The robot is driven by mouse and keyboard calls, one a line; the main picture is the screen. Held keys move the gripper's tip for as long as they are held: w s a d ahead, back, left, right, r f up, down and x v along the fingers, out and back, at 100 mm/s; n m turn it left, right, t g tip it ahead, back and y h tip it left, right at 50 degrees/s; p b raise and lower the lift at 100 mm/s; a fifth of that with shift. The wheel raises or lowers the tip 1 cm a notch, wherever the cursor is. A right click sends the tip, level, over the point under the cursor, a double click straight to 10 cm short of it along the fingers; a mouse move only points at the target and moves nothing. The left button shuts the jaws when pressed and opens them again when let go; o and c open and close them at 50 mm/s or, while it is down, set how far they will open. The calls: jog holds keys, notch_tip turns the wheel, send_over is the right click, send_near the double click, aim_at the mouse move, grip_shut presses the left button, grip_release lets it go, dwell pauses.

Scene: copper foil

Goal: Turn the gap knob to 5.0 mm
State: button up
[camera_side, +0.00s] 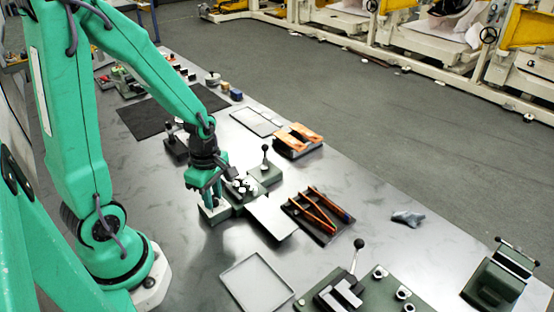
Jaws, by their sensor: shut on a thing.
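My gripper (210,202) points down at the left end of a small dark green device (238,197), over a pale block there. It is shut on the gap knob, which the fingers hide. The knob's setting and any scale cannot be read at this size. The device has several small white round parts (243,185) on top, just right of my gripper. A flat grey plate (271,217) extends from its right front side.
A dark tray with orange-brown strips (319,215) lies to the right. An empty shallow tray (257,283) is in front. A green fixture with a lever (368,295) stands at the front. Bare table lies between them.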

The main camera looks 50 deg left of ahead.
jog(key=shift+n, duration=0.3)
jog(key=o, duration=1)
jog(key=shift+r, duration=0.2)
jog(key=shift+r, duration=3.75)
